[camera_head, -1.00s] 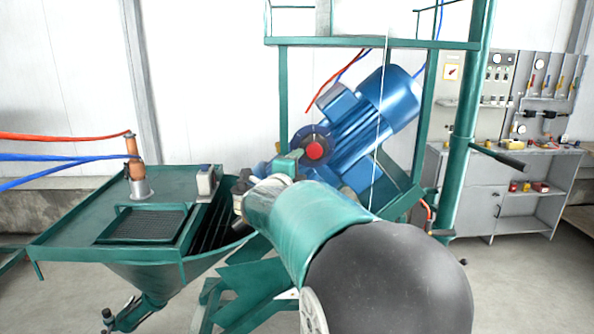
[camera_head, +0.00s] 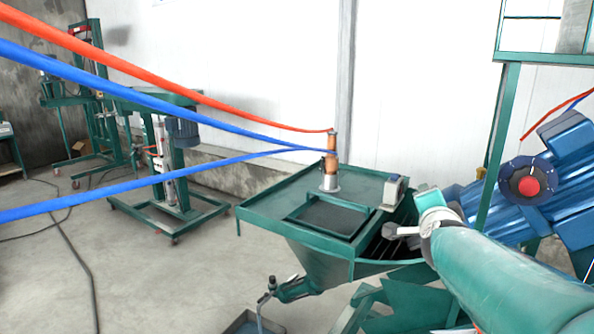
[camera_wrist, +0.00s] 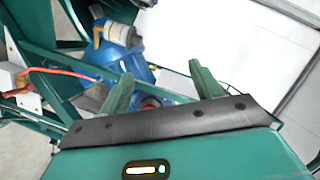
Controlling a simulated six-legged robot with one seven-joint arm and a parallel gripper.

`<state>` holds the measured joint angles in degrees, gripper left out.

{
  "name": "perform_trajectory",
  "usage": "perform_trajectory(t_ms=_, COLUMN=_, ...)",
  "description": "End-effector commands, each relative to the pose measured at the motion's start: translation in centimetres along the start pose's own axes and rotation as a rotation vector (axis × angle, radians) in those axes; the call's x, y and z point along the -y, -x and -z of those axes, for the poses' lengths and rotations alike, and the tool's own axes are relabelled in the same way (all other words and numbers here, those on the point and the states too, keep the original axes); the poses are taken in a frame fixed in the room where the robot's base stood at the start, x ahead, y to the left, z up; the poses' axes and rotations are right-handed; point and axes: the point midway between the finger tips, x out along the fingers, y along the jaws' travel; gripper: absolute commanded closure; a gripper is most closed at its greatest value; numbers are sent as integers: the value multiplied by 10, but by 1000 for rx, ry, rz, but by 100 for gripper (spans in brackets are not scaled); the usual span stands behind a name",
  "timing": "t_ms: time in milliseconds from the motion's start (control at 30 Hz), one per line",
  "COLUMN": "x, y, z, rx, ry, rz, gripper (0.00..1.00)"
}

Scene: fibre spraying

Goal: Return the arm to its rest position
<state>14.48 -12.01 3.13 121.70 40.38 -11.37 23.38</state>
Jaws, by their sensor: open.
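My arm reaches in from the lower right of the head view, a green link with a jointed wrist at its far end. The wrist end is in front of the blue motor (camera_head: 565,185) and beside the green hopper machine (camera_head: 275,205). In the head view I cannot make out the fingers clearly. In the wrist view my gripper (camera_wrist: 162,78) shows two green fingers spread apart with nothing between them. Behind them in the wrist view are the blue motor (camera_wrist: 98,55) and green frame bars.
An orange-brown fitting (camera_head: 331,158) stands on the hopper, with a red hose (camera_head: 170,75) and blue hoses (camera_head: 130,92) running left across the view. A green wheeled stand (camera_head: 170,205) is at the left. The floor (camera_head: 150,280) at lower left is mostly clear, with some cables.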

Motion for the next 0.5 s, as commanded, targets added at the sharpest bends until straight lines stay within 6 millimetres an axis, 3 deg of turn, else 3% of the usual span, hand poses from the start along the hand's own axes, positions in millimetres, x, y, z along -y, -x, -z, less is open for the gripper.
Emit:
perform_trajectory(t_ms=100, x=-6, y=54, z=-56, rx=241, ry=254, rz=-13, gripper=36)
perform_trajectory(t_ms=233, x=-37, y=118, z=-104, rx=487, ry=549, rz=-50, gripper=36)
perform_trajectory(t_ms=367, x=-86, y=184, z=-130, rx=706, ry=838, rz=-107, gripper=36)
perform_trajectory(t_ms=500, x=-134, y=236, z=-135, rx=874, ry=1073, rz=-175, gripper=36)
